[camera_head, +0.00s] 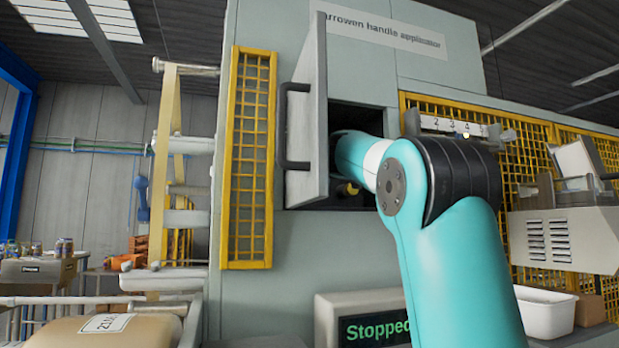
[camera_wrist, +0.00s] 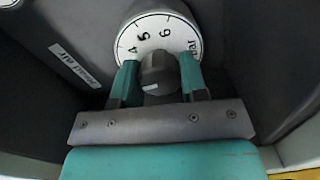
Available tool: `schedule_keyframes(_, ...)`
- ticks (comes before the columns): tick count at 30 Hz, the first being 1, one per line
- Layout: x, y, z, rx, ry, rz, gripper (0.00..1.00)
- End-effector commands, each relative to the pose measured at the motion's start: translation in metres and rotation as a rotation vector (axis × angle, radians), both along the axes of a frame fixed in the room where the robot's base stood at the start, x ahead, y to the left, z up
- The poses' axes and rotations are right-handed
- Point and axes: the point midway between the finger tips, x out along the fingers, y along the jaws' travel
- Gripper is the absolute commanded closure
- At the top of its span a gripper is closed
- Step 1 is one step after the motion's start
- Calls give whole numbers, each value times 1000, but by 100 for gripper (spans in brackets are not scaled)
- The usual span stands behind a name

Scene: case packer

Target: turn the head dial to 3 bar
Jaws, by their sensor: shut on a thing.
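The head dial (camera_wrist: 160,27) shows in the wrist view as a white round face with black numbers. I can read 4, 5, 6 and part of the word "bar" along its upper half. A dark grey knob (camera_wrist: 158,72) with a pale mark stands in front of the face. My gripper (camera_wrist: 158,75) is shut on the knob, with one teal finger on each side. The lower part of the dial is hidden behind my gripper, so I cannot tell the setting. In the head view my arm reaches into the open cabinet (camera_head: 357,118), and the gripper and dial are hidden there.
The cabinet door (camera_head: 307,120) with its black handle stands open, left of my arm. A label reading "Head air" (camera_wrist: 75,65) is left of the dial. The cabinet walls are close on both sides. A display (camera_head: 374,328) below reads "Stopped".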

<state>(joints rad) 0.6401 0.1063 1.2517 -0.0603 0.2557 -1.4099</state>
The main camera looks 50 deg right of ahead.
Motion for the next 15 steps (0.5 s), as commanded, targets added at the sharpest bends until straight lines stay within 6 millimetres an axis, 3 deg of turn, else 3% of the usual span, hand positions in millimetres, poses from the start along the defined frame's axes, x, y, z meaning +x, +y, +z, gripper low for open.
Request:
schedule_keyframes(13, 0, 0, -2, 11, 1, 0, 84)
schedule_keyframes(14, 0, 0, -2, 11, 1, 0, 58)
schedule_keyframes(15, 0, 0, -2, 11, 1, 0, 49)
